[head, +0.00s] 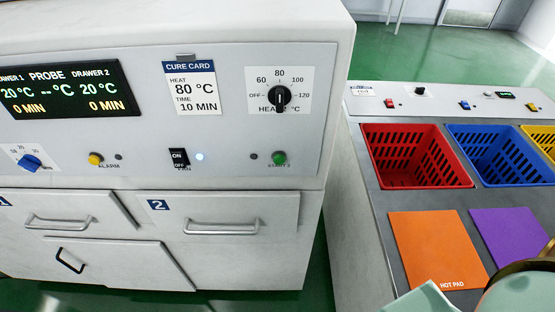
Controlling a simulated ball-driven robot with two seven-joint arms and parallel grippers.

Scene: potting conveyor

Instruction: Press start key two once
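Start key two, a round green button (279,158) labelled START 2, sits on the white oven panel at its lower right. A small dark lamp (254,156) is just left of it. Above them is the black heat knob (280,96), whose pointer looks upright, towards 80. The display (70,90) reads 20 °C and 0 MIN for drawer 2. The cure card (190,87) reads heat 80 °C, time 10 MIN. Nothing touches the key. Neither gripper's fingers are in view; pale mint and dark parts at the bottom right seem to be mine.
The black fan switch (179,158) has a lit lamp (199,156) beside it. Drawer 2 (240,252) looks shut below the panel. At right, a bench holds a red crate (420,178), a blue crate (480,131) and an orange hot pad (435,245). Space before the key looks clear.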

